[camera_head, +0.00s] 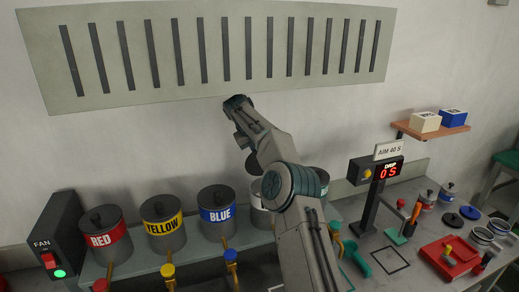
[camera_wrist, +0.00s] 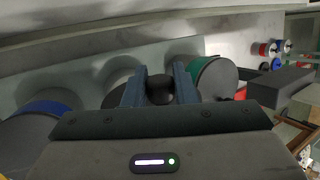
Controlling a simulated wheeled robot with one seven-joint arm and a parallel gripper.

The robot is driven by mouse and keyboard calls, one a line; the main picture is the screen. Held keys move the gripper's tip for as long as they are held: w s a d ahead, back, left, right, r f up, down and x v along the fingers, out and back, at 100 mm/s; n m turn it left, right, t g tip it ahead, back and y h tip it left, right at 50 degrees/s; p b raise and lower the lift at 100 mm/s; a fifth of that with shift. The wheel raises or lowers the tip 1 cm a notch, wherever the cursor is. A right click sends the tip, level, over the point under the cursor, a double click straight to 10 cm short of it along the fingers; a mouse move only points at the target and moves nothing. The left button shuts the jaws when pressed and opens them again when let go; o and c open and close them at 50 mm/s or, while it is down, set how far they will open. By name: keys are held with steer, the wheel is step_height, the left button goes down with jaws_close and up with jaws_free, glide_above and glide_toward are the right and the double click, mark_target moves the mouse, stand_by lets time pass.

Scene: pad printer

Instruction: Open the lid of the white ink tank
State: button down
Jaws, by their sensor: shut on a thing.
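The white ink tank (camera_head: 258,203) stands between the blue and green tanks in the head view. My arm covers most of it, so its knob is hidden there. In the wrist view my gripper (camera_wrist: 160,88) is shut on the dark round lid knob (camera_wrist: 160,92), with one finger on each side. The lid (camera_wrist: 122,72) under it shows only in part behind the fingers.
The red (camera_head: 105,240), yellow (camera_head: 163,226) and blue (camera_head: 217,213) tanks stand left on the shelf, lids on. The green tank (camera_wrist: 215,78) is close on the right. A drop display (camera_head: 376,171) stands farther right, with a red tray (camera_head: 450,257) and small jars beyond it.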

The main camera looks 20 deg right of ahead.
steer(key=shift+f, duration=0.1)
steer(key=c, duration=1.2)
jaws_free()
